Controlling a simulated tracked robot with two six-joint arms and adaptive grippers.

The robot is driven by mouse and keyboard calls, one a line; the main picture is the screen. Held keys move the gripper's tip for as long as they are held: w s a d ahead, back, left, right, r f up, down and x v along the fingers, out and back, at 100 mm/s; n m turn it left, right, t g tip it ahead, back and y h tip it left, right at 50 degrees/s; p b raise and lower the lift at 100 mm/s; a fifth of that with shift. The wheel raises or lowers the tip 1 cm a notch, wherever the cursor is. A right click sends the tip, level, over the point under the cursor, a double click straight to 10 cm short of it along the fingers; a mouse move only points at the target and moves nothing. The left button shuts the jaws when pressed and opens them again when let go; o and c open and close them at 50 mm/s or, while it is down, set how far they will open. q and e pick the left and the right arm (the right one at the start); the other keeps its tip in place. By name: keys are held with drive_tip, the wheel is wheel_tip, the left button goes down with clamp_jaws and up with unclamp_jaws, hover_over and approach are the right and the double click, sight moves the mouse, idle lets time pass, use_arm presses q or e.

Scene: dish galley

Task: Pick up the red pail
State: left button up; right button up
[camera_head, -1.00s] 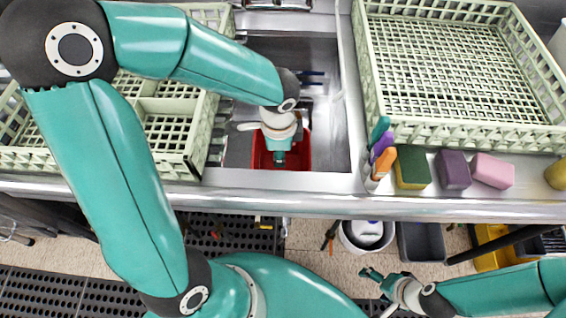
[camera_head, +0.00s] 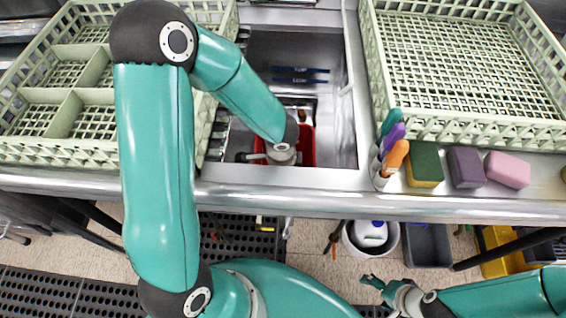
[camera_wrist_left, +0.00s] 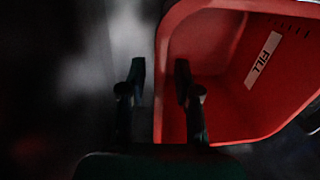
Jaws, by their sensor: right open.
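The red pail (camera_head: 309,147) stands in the sink basin near its front edge, mostly covered by my left wrist in the head view. In the left wrist view the pail (camera_wrist_left: 235,110) fills the right side, with a white "FILL" label (camera_wrist_left: 263,60) on its inner wall. My left gripper (camera_wrist_left: 161,78) is open, with one finger outside the pail's near wall and the other over its inside. A gap shows between the fingers and the wall. In the head view its fingers are hidden under the wrist. My right gripper (camera_head: 372,281) is open and empty, low in front of the counter.
A divided green rack (camera_head: 75,150) stands left of the sink and another green rack (camera_head: 480,132) right of it. Brushes (camera_head: 393,150) and sponges (camera_head: 425,165) line the right front edge. Blue-handled items (camera_head: 300,75) lie at the basin's back. A white bucket (camera_head: 348,245) stands below.

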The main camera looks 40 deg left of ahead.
use_arm(q)
drive_tip(key=shift+w+f, duration=0.1)
drive_tip(key=shift+f, duration=0.4)
clamp_jaws()
drive_tip(key=shift+r, duration=0.15)
